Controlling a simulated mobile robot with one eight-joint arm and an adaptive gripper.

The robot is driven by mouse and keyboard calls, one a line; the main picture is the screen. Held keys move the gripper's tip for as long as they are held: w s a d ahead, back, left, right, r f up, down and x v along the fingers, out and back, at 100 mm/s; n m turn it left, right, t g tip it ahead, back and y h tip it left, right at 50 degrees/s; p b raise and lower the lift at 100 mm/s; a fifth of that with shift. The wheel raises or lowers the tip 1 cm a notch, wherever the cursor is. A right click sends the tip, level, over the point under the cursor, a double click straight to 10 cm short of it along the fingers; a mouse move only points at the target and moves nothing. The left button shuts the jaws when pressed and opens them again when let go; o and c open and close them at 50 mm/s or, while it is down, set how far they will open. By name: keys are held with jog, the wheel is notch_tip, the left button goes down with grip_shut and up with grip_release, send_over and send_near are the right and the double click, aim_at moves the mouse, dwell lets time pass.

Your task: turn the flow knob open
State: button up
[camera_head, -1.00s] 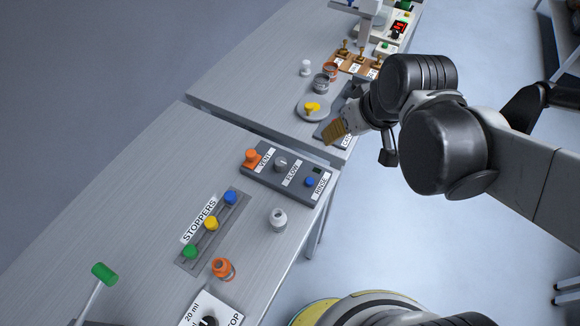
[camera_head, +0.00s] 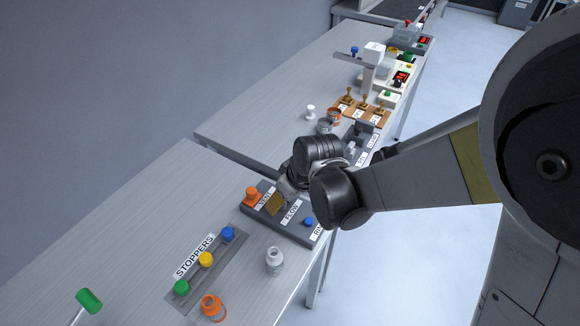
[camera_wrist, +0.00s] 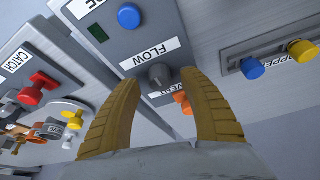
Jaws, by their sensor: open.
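The grey flow knob (camera_wrist: 161,74) stands on a dark grey control panel (camera_wrist: 150,25), beside a white FLOW label (camera_wrist: 150,53). In the wrist view it lies ahead of my gripper (camera_wrist: 158,82), between the two tan fingers, which are apart with nothing held. I cannot tell whether the fingers are level with the knob. In the head view my gripper (camera_head: 274,203) is over the panel (camera_head: 268,227), by the FLOW label (camera_head: 292,212), and hides the knob there. The orange vent knob (camera_head: 252,195) is just left of my gripper.
A blue rinse button (camera_head: 308,222) is on the same panel. A stopper rack (camera_head: 212,270) with green, yellow and blue stoppers is at lower left. The left bench surface (camera_head: 130,220) is mostly clear.

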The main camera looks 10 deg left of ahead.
jog(key=shift+x, duration=1)
jog(key=shift+c, duration=0.5)
grip_shut()
